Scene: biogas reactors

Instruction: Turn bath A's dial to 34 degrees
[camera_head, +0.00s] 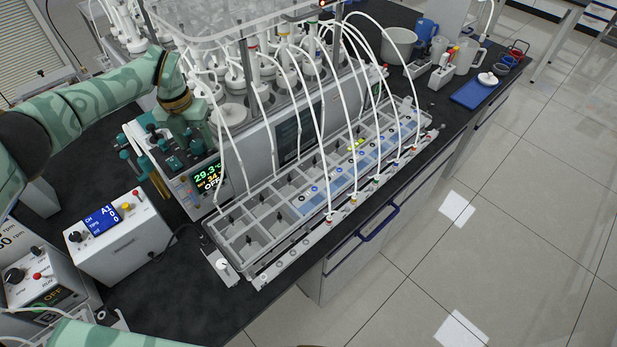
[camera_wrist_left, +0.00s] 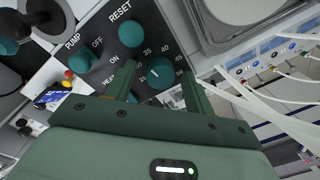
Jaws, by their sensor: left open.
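Bath A's dial (camera_wrist_left: 155,74) is a round teal knob with a white mark, on a dark panel with a printed number scale. It shows in the left wrist view between the two fingers of my left gripper (camera_wrist_left: 158,82). The gripper is open, with one finger on each side of the dial; I cannot tell whether they touch it. In the head view my left gripper (camera_head: 194,147) is over the bath's control panel and hides the dial. The bath's display (camera_head: 207,178) reads 29.3 °C, what looks like a set value of 34, and OFF. My right gripper is out of view.
A RESET knob (camera_wrist_left: 132,33) and a PUMP knob (camera_wrist_left: 79,62) sit close to the dial. Glass vessels with white tubes crowd behind the panel. A row of grey compartments (camera_head: 243,239) lies in front. A white box with a blue screen (camera_head: 103,219) stands at left.

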